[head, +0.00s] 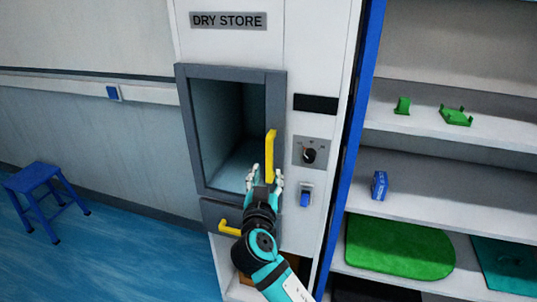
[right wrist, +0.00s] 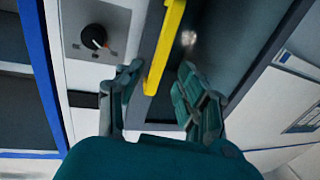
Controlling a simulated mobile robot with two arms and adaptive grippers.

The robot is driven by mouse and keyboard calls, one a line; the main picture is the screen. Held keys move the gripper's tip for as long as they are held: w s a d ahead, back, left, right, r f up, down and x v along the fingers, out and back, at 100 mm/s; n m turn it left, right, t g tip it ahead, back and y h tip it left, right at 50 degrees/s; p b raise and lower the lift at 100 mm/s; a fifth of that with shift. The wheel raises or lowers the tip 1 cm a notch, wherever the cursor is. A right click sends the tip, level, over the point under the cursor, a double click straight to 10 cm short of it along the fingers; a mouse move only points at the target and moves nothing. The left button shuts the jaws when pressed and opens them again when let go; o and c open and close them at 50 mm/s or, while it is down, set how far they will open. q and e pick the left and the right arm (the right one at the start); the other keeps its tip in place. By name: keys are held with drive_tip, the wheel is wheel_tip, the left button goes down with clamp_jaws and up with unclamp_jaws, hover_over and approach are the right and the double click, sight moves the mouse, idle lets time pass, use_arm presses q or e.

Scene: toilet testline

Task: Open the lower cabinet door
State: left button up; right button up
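The white cabinet labelled DRY STORE (head: 228,21) has a grey-framed door (head: 188,130) with its interior showing through the frame. A vertical yellow handle (head: 270,155) is on the door's right side. Below it is a smaller grey front with a short yellow handle (head: 229,227). My right gripper (head: 266,177) is open at the lower end of the vertical handle. In the right wrist view the yellow handle (right wrist: 166,45) runs between the two spread fingers (right wrist: 160,85); I see a gap on the finger sides. My left gripper is out of view.
A control panel with a black knob (head: 309,154) and a blue switch (head: 305,197) are right of the handle. Shelves with green parts (head: 455,115) and a blue box (head: 379,185) stand at the right. A blue stool (head: 40,185) stands at the left on open floor.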

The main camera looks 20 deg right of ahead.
sight(269, 161)
drive_tip(key=p+x, duration=0.1)
drive_tip(key=x, duration=0.6)
drive_tip(key=shift+w+d+p, duration=0.15)
drive_tip(key=shift+w+p, duration=0.15)
drive_tip(key=shift+w, duration=0.05)
drive_tip(key=shift+c, duration=0.5)
clamp_jaws()
